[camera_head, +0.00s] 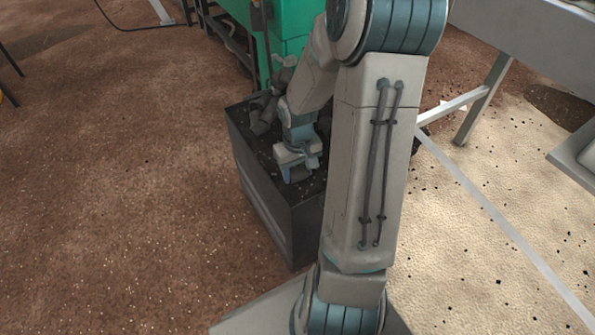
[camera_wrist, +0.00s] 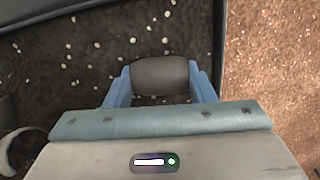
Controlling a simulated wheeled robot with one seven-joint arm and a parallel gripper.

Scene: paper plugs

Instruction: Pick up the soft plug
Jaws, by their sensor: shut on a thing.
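The soft plug (camera_wrist: 160,75) is a dark grey rounded cylinder. In the wrist view it lies crosswise between the two blue fingers of my gripper (camera_wrist: 160,88), which touch its two ends. In the head view my gripper (camera_head: 299,175) points down inside the dark bin (camera_head: 292,225), near its front left corner. There the plug shows only as a small grey patch by the fingers, mostly hidden by my gripper. I cannot tell whether the plug touches the dark surface beneath it.
Several grey plugs (camera_head: 262,115) lie piled at the back left of the bin. A green machine (camera_head: 285,35) stands right behind it. The bin's dark wall (camera_wrist: 218,40) runs close on the right in the wrist view. Brown floor (camera_head: 110,200) is open to the left.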

